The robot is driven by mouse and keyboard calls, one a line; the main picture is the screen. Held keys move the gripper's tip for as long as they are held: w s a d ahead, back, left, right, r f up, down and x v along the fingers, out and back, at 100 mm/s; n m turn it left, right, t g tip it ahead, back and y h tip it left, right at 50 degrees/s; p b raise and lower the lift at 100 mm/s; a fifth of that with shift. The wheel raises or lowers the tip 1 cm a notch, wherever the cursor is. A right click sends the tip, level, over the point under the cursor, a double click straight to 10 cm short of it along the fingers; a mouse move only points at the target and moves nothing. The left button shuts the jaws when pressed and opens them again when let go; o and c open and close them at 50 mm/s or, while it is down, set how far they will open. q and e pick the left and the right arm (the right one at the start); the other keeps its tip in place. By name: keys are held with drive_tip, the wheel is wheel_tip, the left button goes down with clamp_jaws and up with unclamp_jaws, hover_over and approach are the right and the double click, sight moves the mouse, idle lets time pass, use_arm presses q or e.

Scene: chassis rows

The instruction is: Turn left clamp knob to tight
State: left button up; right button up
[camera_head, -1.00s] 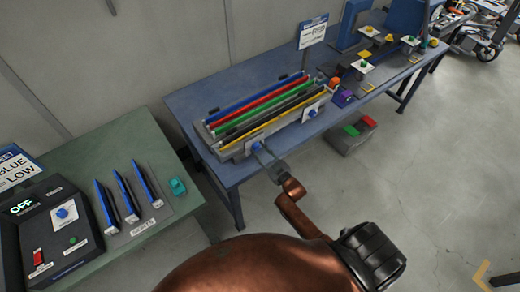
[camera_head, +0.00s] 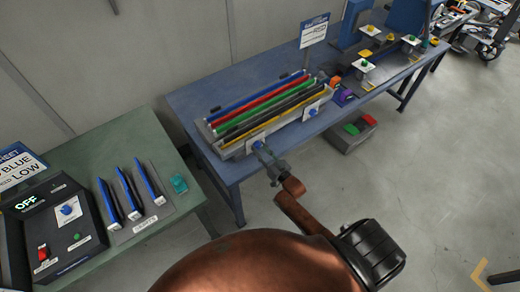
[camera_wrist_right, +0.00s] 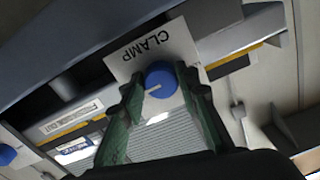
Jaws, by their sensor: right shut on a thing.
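The left clamp knob (camera_head: 258,145) is a blue knob on a white plate at the near left end of the rod fixture (camera_head: 236,149). In the right wrist view the knob (camera_wrist_right: 161,77) sits between my fingertips, on a plate reading CLAMP (camera_wrist_right: 150,45), with a pale pointer mark facing lower left in the picture. My right gripper (camera_head: 266,155) is shut on this knob; its green-lined fingers (camera_wrist_right: 155,95) flank it in the wrist view. Any scale around the knob is hidden or too small to read. My left gripper is not in view.
A second blue knob (camera_head: 312,112) is on the fixture's right plate. Coloured rods (camera_head: 262,105) lie along the fixture on the blue table (camera_head: 187,98). A green table (camera_head: 115,140) with a control box (camera_head: 60,225) stands left. Floor at right is mostly clear.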

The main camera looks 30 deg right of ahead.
drive_tip(key=shift+f, duration=0.1)
drive_tip(key=o, duration=1.2)
drive_tip(key=shift+c, duration=0.2)
drive_tip(key=shift+s, duration=0.1)
drive_tip(key=s, duration=1.1)
drive_tip(key=shift+s+d, duration=0.4)
